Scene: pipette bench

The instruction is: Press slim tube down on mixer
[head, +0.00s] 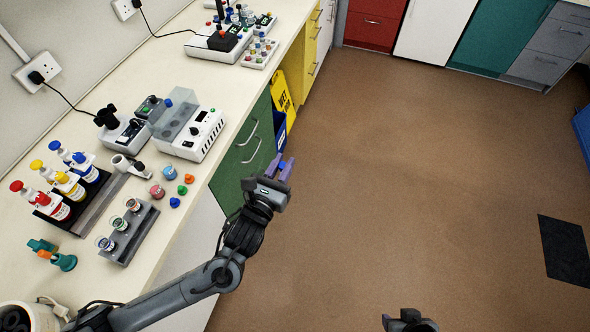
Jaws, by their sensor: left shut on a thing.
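My left gripper (284,169), with purple fingers, is held out past the front edge of the bench, over the floor. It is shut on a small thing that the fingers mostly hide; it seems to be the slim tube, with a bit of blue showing. A small white device with a black top (125,133), which looks like the mixer, stands on the bench by the wall, left of and well apart from the gripper.
A white box with a clear lid (201,136) stands right of the mixer. In front are a grey rack (143,220) with small jars and several loose coloured caps. Bottles with red, yellow and blue tops (68,183) stand at the left. The brown floor (420,190) is mostly clear.

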